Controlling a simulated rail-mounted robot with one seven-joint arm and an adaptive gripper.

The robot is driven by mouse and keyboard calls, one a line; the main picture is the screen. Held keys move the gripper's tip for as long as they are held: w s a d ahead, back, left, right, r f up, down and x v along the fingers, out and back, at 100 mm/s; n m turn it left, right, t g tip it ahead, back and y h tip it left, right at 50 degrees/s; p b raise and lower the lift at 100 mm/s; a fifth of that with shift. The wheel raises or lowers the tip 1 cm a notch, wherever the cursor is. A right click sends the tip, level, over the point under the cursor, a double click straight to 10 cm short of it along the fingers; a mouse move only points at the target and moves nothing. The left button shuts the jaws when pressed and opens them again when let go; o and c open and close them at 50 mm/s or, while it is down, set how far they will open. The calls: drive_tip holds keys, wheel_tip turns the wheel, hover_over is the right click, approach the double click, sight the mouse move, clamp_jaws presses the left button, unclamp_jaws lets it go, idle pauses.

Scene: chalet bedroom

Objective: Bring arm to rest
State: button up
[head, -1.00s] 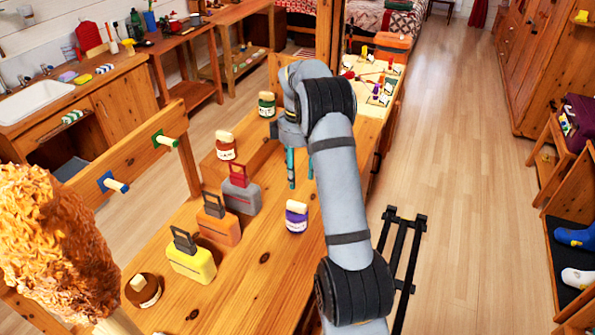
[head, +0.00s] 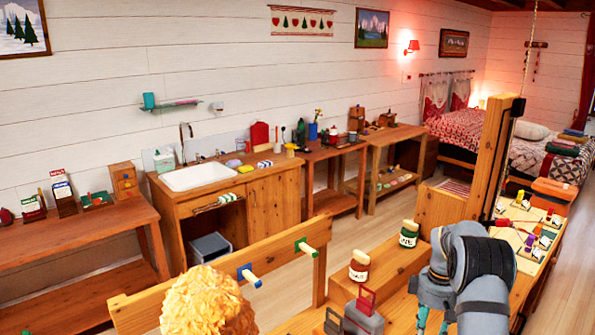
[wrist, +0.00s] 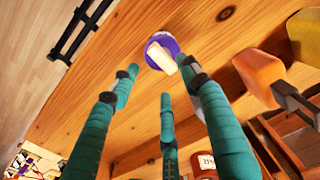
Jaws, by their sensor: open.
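My gripper (head: 432,322) hangs over the wooden bench at the bottom right of the head view, its tips near the lower picture edge. In the wrist view its teal fingers (wrist: 150,88) are spread apart with nothing held between them. That jar is outside the head view now.
A wooden post (head: 492,155) rises behind my arm. A pegged rail (head: 210,277) stands at left.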

wheel_tip(320, 180, down, 6)
drive_tip(key=shift+f, duration=0.2)
drive_tip(key=shift+r, duration=0.1)
idle(0.3)
